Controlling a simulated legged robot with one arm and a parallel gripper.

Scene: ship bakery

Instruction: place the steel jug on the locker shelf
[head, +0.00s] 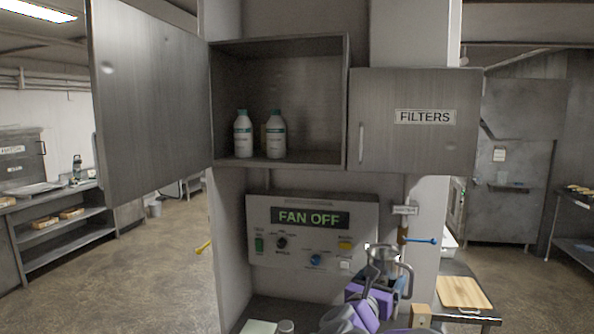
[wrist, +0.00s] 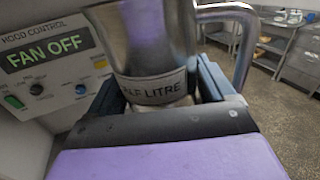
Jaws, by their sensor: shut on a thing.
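The steel jug (head: 388,258) is held up at the lower right of the head view, below the lockers and in front of the fan panel. It fills the top middle of the wrist view (wrist: 150,50), with a "half litre" label partly hidden and its handle on the right. My gripper (head: 378,286) is shut on the jug's lower body. The jug looks about upright. The open locker (head: 310,70) is above and to the left of the jug. On its shelf (head: 312,160) stand two white bottles (head: 243,137) with green caps, left of centre; its right part is bare.
The locker door (head: 150,100) stands open to the left. A shut door marked "FILTERS" (head: 415,140) is on the right. The panel (head: 312,255) reads "FAN OFF". A wooden board (head: 465,293) lies at lower right. A blue-handled lever (head: 422,240) sticks out near the jug.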

